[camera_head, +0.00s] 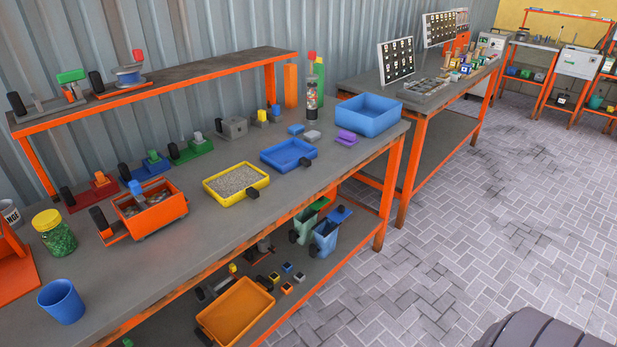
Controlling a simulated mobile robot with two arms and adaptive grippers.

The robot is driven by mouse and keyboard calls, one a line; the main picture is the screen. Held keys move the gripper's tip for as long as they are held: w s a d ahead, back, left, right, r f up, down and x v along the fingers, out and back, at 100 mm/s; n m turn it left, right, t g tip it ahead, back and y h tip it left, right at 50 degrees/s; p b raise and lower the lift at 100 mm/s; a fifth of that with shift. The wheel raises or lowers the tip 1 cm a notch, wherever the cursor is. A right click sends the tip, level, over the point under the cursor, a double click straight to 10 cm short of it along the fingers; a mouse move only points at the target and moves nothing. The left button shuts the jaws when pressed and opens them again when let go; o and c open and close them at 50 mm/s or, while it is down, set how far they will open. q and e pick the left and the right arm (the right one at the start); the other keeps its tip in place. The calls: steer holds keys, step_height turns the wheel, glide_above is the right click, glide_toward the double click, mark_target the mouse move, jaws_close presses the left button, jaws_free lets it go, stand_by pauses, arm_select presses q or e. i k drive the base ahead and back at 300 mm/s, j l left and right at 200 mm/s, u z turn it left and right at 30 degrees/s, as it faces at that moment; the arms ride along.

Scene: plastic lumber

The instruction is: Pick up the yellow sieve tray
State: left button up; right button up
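The yellow sieve tray (235,199) sits flat on the grey workbench top (185,250), near its front edge and close to the middle of the picture. It is rectangular, with a yellow rim, a speckled grey inside and a black knob or handle at its front right side. I cannot tell whether the grey is mesh or loose material. Neither of my grippers shows in the head view, so nothing is seen touching the tray.
A blue sieve tray (278,163) stands right of it, an orange box (160,217) left. A green jar (57,240) and blue cup (62,302) are farther left. A raised orange-edged shelf (180,75) runs behind. The paved floor (480,220) at right is mostly clear.

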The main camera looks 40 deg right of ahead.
mark_target(230, 186)
steer(key=z, duration=0.7)
steer(key=i+l, duration=0.2)
steer(key=l, duration=0.2)
steer(key=i+l, duration=0.25)
steer(key=l+z, duration=0.05)
steer(key=l, duration=0.1)
